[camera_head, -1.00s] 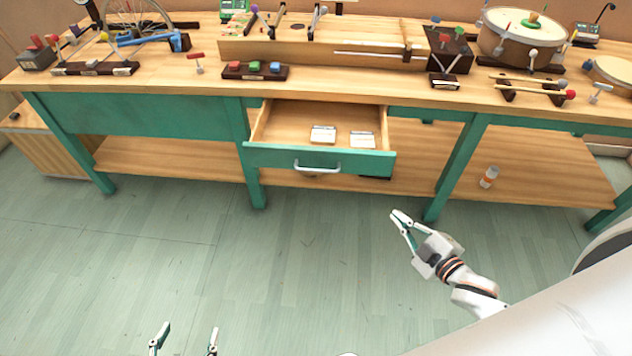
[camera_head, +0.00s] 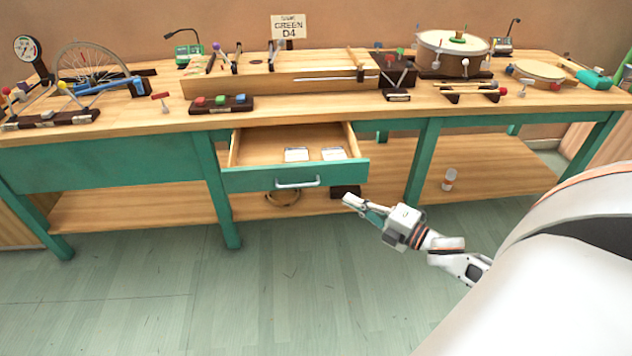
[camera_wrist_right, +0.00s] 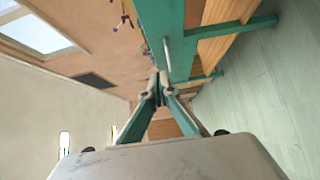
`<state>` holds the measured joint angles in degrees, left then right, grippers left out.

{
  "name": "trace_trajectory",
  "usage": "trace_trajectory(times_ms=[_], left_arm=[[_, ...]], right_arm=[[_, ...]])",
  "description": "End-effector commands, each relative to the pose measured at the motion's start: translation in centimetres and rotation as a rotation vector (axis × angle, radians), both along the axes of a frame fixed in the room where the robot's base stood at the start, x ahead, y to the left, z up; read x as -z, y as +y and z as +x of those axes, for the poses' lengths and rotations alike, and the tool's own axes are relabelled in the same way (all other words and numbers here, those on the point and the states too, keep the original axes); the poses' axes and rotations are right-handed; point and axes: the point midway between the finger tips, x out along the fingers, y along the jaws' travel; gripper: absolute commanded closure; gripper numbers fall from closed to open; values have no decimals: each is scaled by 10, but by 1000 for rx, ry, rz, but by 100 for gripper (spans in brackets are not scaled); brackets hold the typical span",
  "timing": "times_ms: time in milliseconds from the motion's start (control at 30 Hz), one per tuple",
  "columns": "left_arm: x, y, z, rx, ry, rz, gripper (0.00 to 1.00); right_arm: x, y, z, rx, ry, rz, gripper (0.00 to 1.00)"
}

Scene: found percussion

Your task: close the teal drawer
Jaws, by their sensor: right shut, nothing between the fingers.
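The teal drawer (camera_head: 236,181) is pulled out of the workbench, its wooden inside open to view. Two white cards (camera_head: 296,154) lie in it, and a pale bar handle (camera_head: 297,184) is on its front. My right gripper (camera_head: 348,201) is shut and empty, in front of and a little below the right end of the drawer front, apart from it. In the right wrist view its fingertips (camera_wrist_right: 158,86) meet just below the handle in the picture, with the teal front (camera_wrist_right: 160,18) beyond. My left gripper is out of view.
The bench top (camera_head: 330,105) holds a drum (camera_head: 445,55), a bicycle wheel (camera_head: 92,68) and a block with coloured buttons (camera_head: 221,104). A teal bench leg (camera_head: 422,160) stands right of the drawer. The floor (camera_head: 230,300) in front is clear.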

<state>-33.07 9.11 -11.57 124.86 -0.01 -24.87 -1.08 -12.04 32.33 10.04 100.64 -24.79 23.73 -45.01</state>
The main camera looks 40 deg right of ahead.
Motion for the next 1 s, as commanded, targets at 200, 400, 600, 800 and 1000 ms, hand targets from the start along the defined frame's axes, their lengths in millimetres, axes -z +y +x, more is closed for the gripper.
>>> trace_trajectory(times_ms=[200,400,600,800,1000], left_arm=[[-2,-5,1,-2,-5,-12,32],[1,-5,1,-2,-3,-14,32],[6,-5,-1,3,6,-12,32],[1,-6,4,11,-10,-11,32],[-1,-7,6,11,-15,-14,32]], right_arm=[[0,8,34,0,-1,1,100],[1,16,69,0,1,1,100],[3,16,99,2,4,-1,100],[3,5,117,0,4,2,100],[1,1,124,1,3,2,100]])
